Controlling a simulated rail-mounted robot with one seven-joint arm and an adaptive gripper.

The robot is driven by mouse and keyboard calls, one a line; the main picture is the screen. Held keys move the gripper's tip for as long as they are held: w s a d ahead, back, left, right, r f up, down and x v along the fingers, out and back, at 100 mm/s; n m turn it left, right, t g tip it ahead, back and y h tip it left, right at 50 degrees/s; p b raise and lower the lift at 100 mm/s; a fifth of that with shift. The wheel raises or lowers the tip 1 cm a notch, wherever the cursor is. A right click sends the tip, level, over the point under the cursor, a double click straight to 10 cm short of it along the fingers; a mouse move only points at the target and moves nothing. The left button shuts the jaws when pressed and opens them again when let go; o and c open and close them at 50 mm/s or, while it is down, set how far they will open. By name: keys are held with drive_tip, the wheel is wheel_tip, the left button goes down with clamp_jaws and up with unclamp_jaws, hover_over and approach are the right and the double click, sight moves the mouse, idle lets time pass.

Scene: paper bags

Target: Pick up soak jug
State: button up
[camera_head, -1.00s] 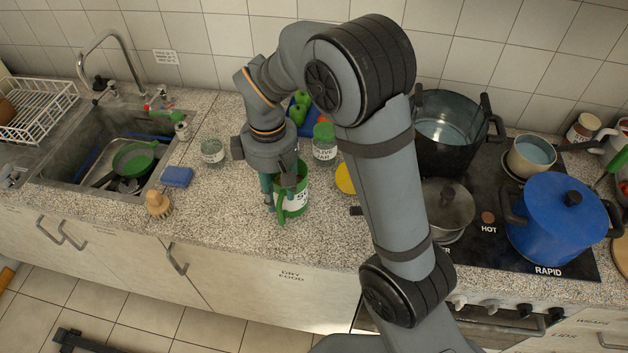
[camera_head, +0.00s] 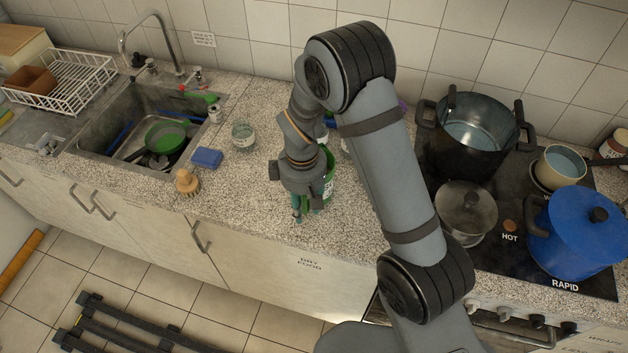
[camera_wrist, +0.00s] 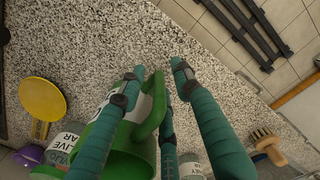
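The soak jug is green with a white label. In the head view the jug (camera_head: 329,180) stands on the speckled counter, mostly hidden behind my gripper (camera_head: 307,207). In the wrist view the jug (camera_wrist: 125,163) is at lower left, with its handle (camera_wrist: 153,112) reaching up between my fingers. My gripper (camera_wrist: 158,70) is open there, its fingers spread and pointing down around the handle. One finger crosses in front of the jug's body. I cannot tell whether any finger touches it.
A clear jar (camera_head: 243,135), a blue sponge (camera_head: 207,158) and a wooden brush (camera_head: 187,182) stand to the left, near the sink (camera_head: 100,133). A yellow round object (camera_wrist: 42,99) and a labelled jar (camera_wrist: 62,143) lie beside the jug. Pots, including a blue one (camera_head: 572,238), are on the stove.

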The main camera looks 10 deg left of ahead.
drive_tip(key=shift+c, duration=0.4)
drive_tip(key=c, duration=0.7)
clamp_jaws()
